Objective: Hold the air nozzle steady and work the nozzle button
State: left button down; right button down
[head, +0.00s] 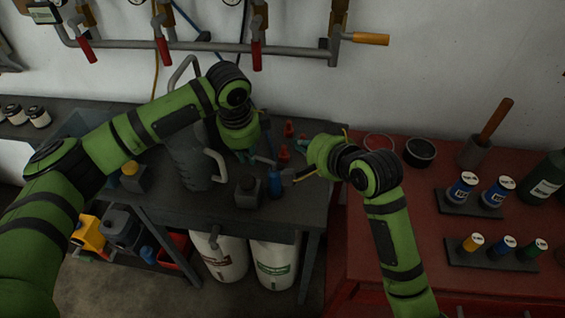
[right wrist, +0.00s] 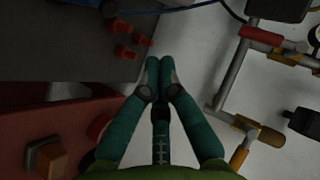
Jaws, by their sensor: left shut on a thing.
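A small blue object (head: 275,183), which looks like the air nozzle, shows among the fingers above the dark table. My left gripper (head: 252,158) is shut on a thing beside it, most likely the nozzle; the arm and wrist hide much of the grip. The nozzle button is too small to make out. I cannot tell whether the right fingertips touch the nozzle.
Red cone-shaped pieces (head: 285,153) stand on the dark table (head: 300,215) behind the grippers. A dark square bottle (head: 248,191) and a grey jug (head: 190,160) stand nearby. A red bench (head: 385,235) with bottles is at right. Pipes with red-handled valves (head: 162,50) run along the wall.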

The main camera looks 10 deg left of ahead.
aim_at(281, 166)
dwell(0.3)
jog(key=d+r, duration=0.2)
jog(key=r, duration=0.1)
jog(key=shift+r, duration=0.15)
jog(key=a+f, duration=0.4)
jog(key=f, duration=0.3)
jog(key=shift+a+f, duration=0.25)
jog(key=shift+f, duration=0.1)
jog(key=shift+f, duration=0.1)
dwell(1.4)
jog(key=shift+a+f, duration=0.2)
jog(key=shift+f, duration=0.05)
